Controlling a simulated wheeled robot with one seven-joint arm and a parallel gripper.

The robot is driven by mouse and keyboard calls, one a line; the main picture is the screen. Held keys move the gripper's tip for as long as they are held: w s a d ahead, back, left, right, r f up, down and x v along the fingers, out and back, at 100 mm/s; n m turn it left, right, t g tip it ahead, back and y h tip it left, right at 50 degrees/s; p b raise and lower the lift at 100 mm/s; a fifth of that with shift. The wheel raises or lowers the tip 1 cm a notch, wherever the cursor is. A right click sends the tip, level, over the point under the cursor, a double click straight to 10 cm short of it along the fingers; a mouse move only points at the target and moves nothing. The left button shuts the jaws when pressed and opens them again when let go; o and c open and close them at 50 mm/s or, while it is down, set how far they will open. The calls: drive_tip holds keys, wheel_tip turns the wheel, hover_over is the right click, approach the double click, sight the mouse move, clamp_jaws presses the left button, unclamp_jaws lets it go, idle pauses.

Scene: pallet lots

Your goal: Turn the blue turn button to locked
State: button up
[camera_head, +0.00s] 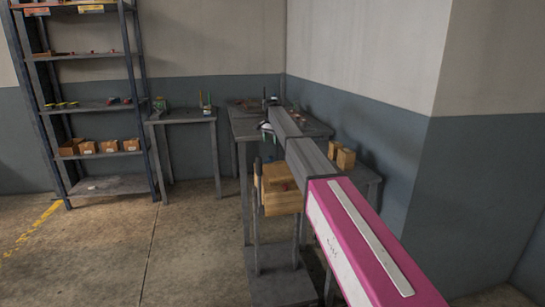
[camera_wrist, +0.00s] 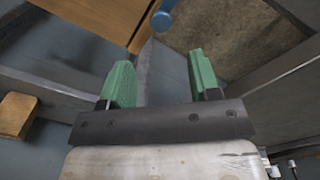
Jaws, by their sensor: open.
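In the wrist view, a blue peg-like piece (camera_wrist: 162,18), which looks like the turn button, shows at the top edge beside the edge of a wooden panel (camera_wrist: 85,17). My gripper (camera_wrist: 160,62) has two green fingers, spread apart with nothing between them. The blue piece lies beyond the fingertips, apart from them. Part of it is cut off by the frame, so its turned position cannot be told. In the head view, a wooden box (camera_head: 281,202) hangs at the front of a grey stand, partly behind posts. The blue piece is not distinguishable there.
Grey tables (camera_head: 246,124) with small items stand along the wall. Small wooden boxes (camera_head: 345,158) sit on the table right of my arm. A metal shelf (camera_head: 104,106) stands at the left. Floor (camera_head: 180,245) between shelf and stand is clear.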

wheel_tip(320, 180, down, 9)
drive_tip(key=shift+f, duration=0.1)
drive_tip(key=c, duration=0.9)
